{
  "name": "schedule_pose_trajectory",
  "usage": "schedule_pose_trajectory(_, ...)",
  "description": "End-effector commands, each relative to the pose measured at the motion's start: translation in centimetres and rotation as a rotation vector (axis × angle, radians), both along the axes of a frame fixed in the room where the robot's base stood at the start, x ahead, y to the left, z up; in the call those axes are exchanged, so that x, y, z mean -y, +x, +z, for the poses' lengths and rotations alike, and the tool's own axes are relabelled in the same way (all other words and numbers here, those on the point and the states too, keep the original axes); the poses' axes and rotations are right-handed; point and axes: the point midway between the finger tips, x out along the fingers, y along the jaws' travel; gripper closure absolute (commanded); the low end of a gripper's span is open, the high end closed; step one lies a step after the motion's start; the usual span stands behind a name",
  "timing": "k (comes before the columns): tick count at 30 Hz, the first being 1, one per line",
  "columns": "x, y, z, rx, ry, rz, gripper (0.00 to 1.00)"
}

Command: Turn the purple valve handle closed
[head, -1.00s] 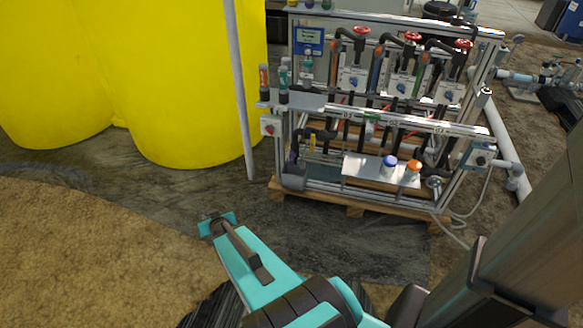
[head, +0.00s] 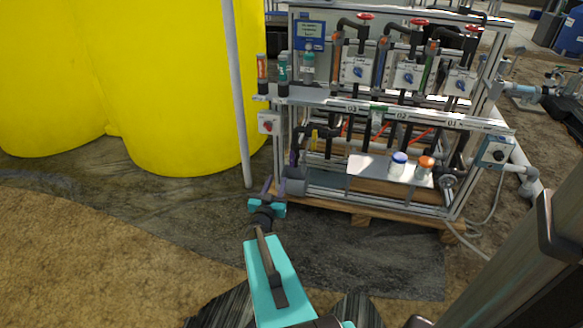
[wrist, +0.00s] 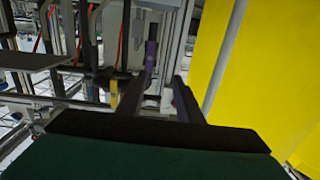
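The purple valve handle (head: 293,157) is a small upright piece at the lower left end of the pipe skid, by a black pipe. It also shows in the wrist view (wrist: 151,52), just beyond the tip of the left finger, roughly vertical. My gripper (head: 273,184) is in front of and below the handle, at the skid's left front corner. In the wrist view my gripper (wrist: 164,78) has its two dark fingers apart with nothing held between them. I cannot tell whether a finger touches the handle; its lower part is hidden by the finger.
A yellow handle (head: 313,140) sits right of the purple one. A grey pole (head: 239,100) and large yellow tanks (head: 175,90) stand to the left. A shelf holds blue-capped (head: 398,164) and orange-capped (head: 425,168) bottles. The floor before the skid's wooden pallet (head: 360,219) is clear.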

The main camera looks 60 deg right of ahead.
Motion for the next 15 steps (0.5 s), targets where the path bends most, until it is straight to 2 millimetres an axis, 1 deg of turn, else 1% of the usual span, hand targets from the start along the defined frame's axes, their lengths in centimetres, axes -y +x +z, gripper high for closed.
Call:
schedule_pose_trajectory(1, 0.43, -0.61, -0.26, 0.004, -0.011, -0.019, 0.67)
schedule_pose_trajectory(5, 0.96, -1.41, 0.06, 0.009, -0.027, -0.045, 0.67)
schedule_pose_trajectory(15, 1.01, -1.44, 0.18, 0.010, -0.027, -0.047, 0.67)
